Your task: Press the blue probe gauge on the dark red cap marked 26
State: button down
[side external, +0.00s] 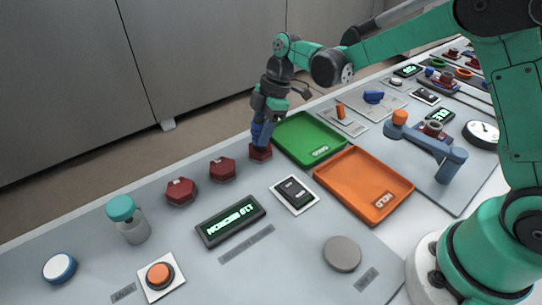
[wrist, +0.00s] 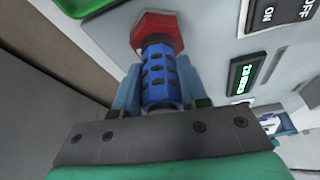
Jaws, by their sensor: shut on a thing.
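My gripper (side external: 262,121) is shut on the blue probe gauge (side external: 259,136). In the wrist view the ribbed blue gauge (wrist: 161,78) sits between the two blue-grey fingers. The gauge points down at a dark red hexagonal cap (side external: 260,153), also visible in the wrist view (wrist: 146,24). The tip looks on or just above the cap; contact is hard to tell. Two more dark red caps, a middle one (side external: 222,169) and a left one (side external: 180,191), stand in the same row. I cannot read the number on any cap.
A green tray (side external: 322,152) lies right beside the cap under the gauge, with an orange tray (side external: 388,200) nearer. A lit display (side external: 231,221), an on/off switch (side external: 294,194), an orange button (side external: 160,275) and a teal-topped bottle (side external: 128,220) stand to the left and front.

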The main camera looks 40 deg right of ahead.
aim_at(256, 122)
jog(key=shift+r, duration=2.5)
